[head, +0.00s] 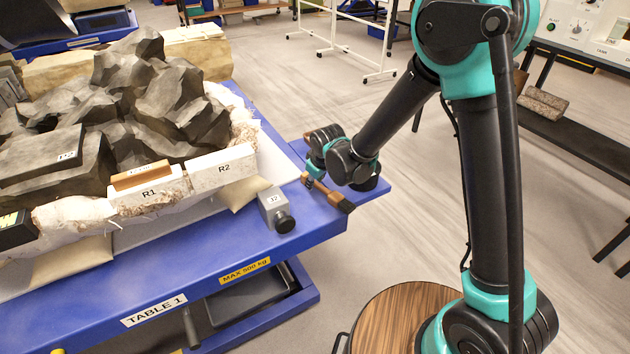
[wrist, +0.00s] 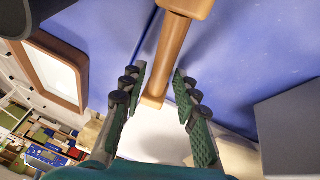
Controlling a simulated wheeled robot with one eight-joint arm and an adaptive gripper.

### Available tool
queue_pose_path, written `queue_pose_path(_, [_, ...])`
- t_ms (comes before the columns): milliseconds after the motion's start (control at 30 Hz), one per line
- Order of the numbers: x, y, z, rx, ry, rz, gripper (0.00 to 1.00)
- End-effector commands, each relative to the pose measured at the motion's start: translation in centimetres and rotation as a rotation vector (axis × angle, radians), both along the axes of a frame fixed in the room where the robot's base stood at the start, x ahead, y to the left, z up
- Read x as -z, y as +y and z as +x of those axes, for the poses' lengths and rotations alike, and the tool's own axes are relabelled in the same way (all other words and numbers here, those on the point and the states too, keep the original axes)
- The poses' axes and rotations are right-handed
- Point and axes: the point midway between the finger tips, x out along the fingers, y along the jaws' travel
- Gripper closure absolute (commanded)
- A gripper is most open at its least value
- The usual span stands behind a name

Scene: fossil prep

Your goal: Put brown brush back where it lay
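The brown brush (head: 333,194) is at the right end of the blue table, with its dark bristle end to the right. Its brown handle (wrist: 172,48) runs down the middle of the wrist view over the blue surface. My gripper (wrist: 158,88) is open, with one finger on each side of the handle's end and visible gaps to both. In the head view my gripper (head: 312,178) is at the brush's left end, partly hidden by my wrist. I cannot tell whether the brush rests fully on the table.
The grey J2 device (head: 274,210) with a black knob stands on the blue table (head: 230,262), left of the brush. The R1 (head: 150,194) and R2 (head: 222,168) blocks lie against the large dark rock (head: 150,90).

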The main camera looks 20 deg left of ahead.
Motion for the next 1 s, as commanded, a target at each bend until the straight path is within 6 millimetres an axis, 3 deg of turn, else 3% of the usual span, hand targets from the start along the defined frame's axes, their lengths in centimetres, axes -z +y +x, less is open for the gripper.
queue_pose_path(467, [-0.5,-0.1,-0.1,0.0,0.0,0.0,0.57])
queue_pose_path(1000, [-7.6,-2.2,-2.7,-0.001,0.0,0.0,0.57])
